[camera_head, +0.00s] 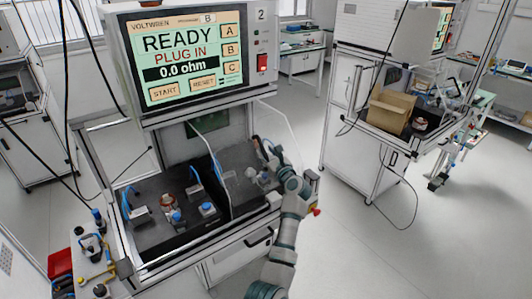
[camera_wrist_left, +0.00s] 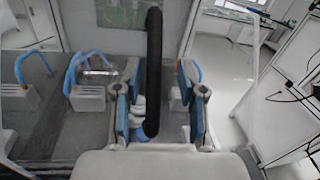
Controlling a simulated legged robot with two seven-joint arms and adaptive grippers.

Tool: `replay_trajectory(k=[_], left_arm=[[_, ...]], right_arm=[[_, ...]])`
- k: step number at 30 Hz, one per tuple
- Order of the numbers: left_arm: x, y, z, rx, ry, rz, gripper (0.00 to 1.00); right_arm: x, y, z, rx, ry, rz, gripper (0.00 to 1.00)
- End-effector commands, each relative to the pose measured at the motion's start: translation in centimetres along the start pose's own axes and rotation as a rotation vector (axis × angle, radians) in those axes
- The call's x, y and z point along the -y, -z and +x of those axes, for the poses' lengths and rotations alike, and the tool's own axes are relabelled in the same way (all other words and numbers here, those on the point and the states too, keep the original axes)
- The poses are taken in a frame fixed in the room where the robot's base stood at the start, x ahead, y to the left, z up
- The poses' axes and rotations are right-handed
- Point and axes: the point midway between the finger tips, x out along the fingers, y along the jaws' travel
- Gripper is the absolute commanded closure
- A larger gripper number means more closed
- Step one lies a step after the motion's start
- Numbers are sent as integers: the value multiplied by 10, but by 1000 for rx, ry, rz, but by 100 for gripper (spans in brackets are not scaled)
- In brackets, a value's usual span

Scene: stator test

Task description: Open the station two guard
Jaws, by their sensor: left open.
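Station two (camera_head: 262,40) carries a "2" label and a screen reading "READY PLUG IN 0.0 ohm". Its clear guard (camera_head: 283,128) shows as a transparent panel at the right of the work bay, hard to make out in full. In the left wrist view a black upright bar-like handle (camera_wrist_left: 154,60) stands between the fingers of my left gripper (camera_wrist_left: 157,88). The blue-padded fingers are open, one on each side, with gaps to the bar. In the head view my left gripper (camera_head: 264,152) is at the bay's right side, partly hidden by its own arm. My right gripper is not in view.
A copper-coloured ringed part (camera_head: 168,201) and blue-topped fixtures (camera_head: 207,208) sit on the dark bay floor. A red button (camera_head: 317,211) is at the station's right corner. A second station with a cardboard box (camera_head: 390,110) stands right. Open floor lies between.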

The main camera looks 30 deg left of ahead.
Motion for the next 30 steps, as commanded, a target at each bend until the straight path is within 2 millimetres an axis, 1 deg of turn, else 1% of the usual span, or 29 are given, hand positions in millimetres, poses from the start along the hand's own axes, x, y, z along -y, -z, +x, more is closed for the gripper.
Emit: replay_trajectory(k=[1, 9, 12, 15, 20, 30], left_arm=[[1, 2, -10, -2, 3, -2, 60], [2, 3, -70, -4, 3, 0, 60], [3, 3, -88, -2, 3, -1, 60], [3, 3, -100, -1, 2, 1, 60], [2, 3, -107, -2, 1, 2, 60], [3, 2, -107, -1, 1, 2, 60]], right_arm=[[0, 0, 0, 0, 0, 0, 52], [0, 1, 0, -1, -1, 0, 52], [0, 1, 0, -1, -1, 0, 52], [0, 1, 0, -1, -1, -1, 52], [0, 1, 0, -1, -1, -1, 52], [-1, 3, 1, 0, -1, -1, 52]])
